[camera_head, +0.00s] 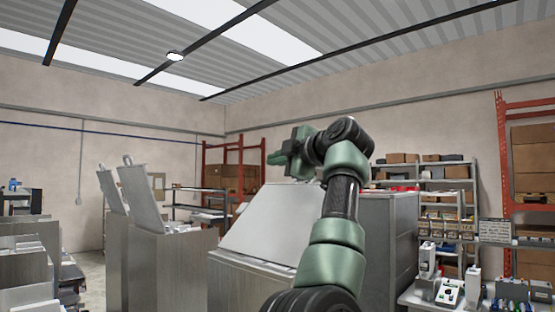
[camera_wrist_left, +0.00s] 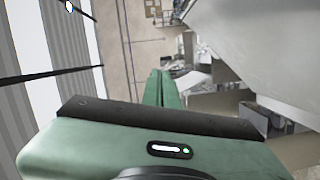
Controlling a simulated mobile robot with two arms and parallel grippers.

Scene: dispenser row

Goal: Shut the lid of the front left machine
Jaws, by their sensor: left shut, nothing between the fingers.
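The nearest machine (camera_head: 240,285) is a grey metal box at the centre of the head view. Its pale lid (camera_head: 268,215) is a slanted panel above the body; I cannot tell whether it is fully down. My left gripper (camera_head: 272,159) is in the air above the lid's top edge, shut and empty. In the wrist view its green fingers (camera_wrist_left: 161,88) lie together, and a large grey panel (camera_wrist_left: 260,45), seemingly the lid, is at the right, apart from the fingers. My arm hides the lid's right side. My right gripper does not show.
Two raised lids (camera_head: 142,197) stand over grey machines (camera_head: 165,265) to the left. A grey cabinet (camera_head: 393,245) is right behind my arm. A bench with small devices (camera_head: 448,292) is at the right. Orange racks (camera_head: 245,172) stand by the back wall.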

